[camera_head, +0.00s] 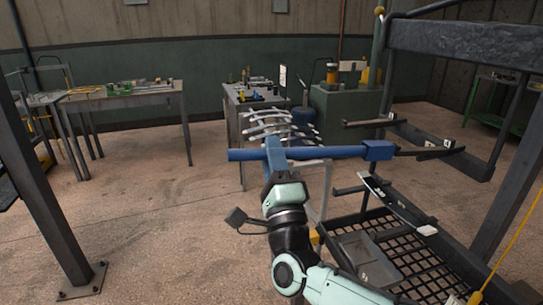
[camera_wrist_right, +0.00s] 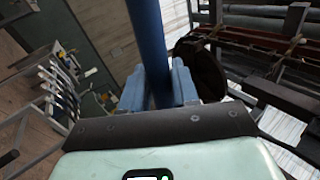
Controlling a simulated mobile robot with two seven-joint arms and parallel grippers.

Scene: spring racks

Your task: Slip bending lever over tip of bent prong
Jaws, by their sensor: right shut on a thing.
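My right gripper (camera_head: 275,152) is shut on the blue bending lever (camera_head: 325,153), a long bar held roughly level across the head view. The lever's boxy socket end (camera_head: 378,151) points right, toward the rack. A dark prong (camera_head: 430,151) with a pale tag near its right end reaches left from the rack. Its left end meets the socket in the picture; I cannot tell whether it is inside or only lined up. In the right wrist view the lever (camera_wrist_right: 149,35) runs between the gripper's two fingers (camera_wrist_right: 158,90). My left gripper is not in view.
The dark steel rack (camera_head: 460,42) fills the right side, with another prong (camera_head: 368,123) behind the lever. Below are a mesh shelf (camera_head: 415,262) and a grey tray (camera_head: 367,258). A stand with curved pale arms (camera_head: 283,122) is behind the lever. Open floor lies left.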

